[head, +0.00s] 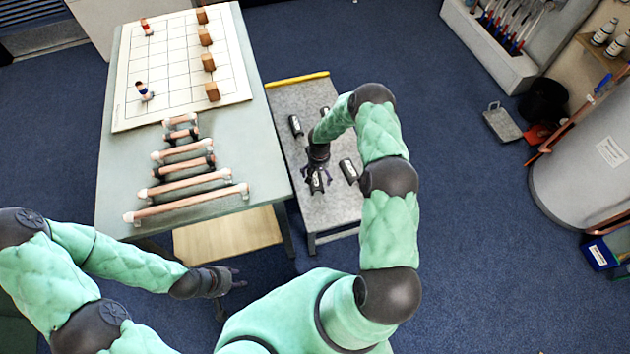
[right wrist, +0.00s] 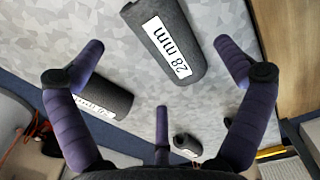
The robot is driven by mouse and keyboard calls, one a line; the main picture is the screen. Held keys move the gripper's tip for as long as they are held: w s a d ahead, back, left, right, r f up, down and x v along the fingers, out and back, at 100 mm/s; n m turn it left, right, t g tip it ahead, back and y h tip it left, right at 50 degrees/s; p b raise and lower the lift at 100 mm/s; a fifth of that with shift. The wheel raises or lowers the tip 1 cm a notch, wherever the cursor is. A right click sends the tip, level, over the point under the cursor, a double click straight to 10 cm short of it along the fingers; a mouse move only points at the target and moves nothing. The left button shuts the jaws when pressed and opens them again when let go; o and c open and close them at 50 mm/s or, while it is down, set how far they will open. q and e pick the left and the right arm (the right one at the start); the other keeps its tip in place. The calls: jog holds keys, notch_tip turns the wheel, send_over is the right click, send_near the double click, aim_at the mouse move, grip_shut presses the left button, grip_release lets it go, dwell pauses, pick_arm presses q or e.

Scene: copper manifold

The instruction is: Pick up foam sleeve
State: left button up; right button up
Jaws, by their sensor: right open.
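Several dark grey foam sleeves lie on a low grey table (head: 335,212). One sleeve (head: 316,183) is under my right gripper (head: 317,172), others lie at the back left (head: 295,125) and at the right (head: 348,170). In the right wrist view a sleeve (right wrist: 158,35) with a white "28 mm" label lies between and beyond the spread fingers. A second sleeve (right wrist: 108,95) is by the left finger, and a third (right wrist: 187,145) is lower right. My right gripper is open and empty. My left gripper (head: 240,278) is empty, its fingers apparently apart, away from the sleeves.
A larger table (head: 115,185) on the left holds copper pipes (head: 190,190) and a white grid board (head: 180,70) with small blocks. A yellow bar (head: 298,79) edges the low table's back.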

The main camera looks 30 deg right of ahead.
aim_at(319, 179)
jog(key=f, duration=0.2)
jog(key=f+b, duration=0.1)
jog(key=f, duration=0.1)
jog(key=shift+s+a, duration=0.15)
jog(key=shift+s, duration=0.05)
jog(key=shift+f+b, duration=0.4)
jog(key=shift+f, duration=0.1)
jog(key=c, duration=1)
